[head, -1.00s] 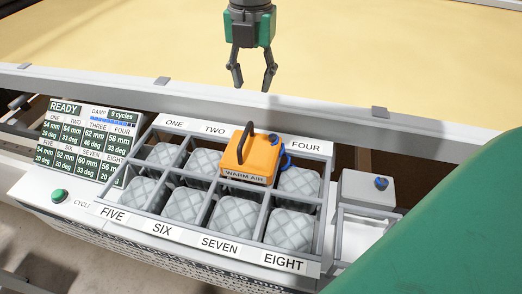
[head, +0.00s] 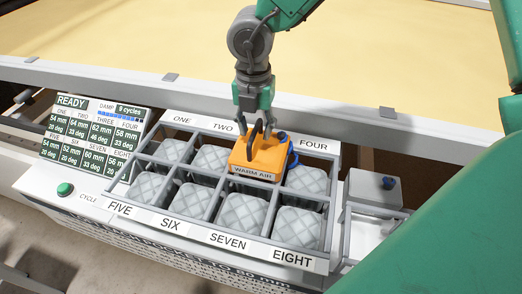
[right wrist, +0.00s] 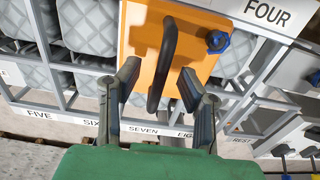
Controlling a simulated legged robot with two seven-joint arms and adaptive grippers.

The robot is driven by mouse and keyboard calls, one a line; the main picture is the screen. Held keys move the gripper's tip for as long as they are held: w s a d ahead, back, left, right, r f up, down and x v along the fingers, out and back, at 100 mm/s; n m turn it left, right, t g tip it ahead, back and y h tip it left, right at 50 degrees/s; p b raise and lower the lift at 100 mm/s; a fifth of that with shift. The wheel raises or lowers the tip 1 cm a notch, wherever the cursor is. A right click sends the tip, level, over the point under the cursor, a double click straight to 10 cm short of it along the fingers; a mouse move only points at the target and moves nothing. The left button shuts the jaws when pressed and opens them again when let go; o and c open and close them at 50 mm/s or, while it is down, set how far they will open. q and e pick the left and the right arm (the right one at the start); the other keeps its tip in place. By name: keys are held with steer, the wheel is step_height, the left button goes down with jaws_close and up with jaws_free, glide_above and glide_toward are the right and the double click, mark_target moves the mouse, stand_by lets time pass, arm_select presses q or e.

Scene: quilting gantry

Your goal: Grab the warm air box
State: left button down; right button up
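The warm air box (head: 258,156) is orange, with a black loop handle on top, a WARM AIR label on its front and blue knobs at its side. It sits on the rack over the place between TWO and FOUR. My right gripper (head: 254,126) points down just above it, at the handle. In the right wrist view the box (right wrist: 143,40) lies under the fingers. The handle stands between the two spread fingers of the gripper (right wrist: 159,72), with a gap on each side. My left gripper is not in view.
A grey rack (head: 333,215) of labelled compartments holds several quilted grey blocks. A READY display panel (head: 92,128) and a green button (head: 65,189) are at the left. A grey box with a blue knob (head: 374,188) stands at the right. Yellow fabric (head: 110,35) lies behind a white rail.

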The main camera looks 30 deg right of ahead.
steer(key=shift+a+f, duration=0.3)
steer(key=shift+s+a, duration=0.1)
steer(key=shift+a, duration=0.2)
steer(key=shift+d, duration=0.35)
steer(key=c, duration=0.7)
steer(key=shift+d+f, duration=0.1)
steer(key=shift+d, duration=0.3)
jaws_close()
steer(key=shift+a, duration=0.1)
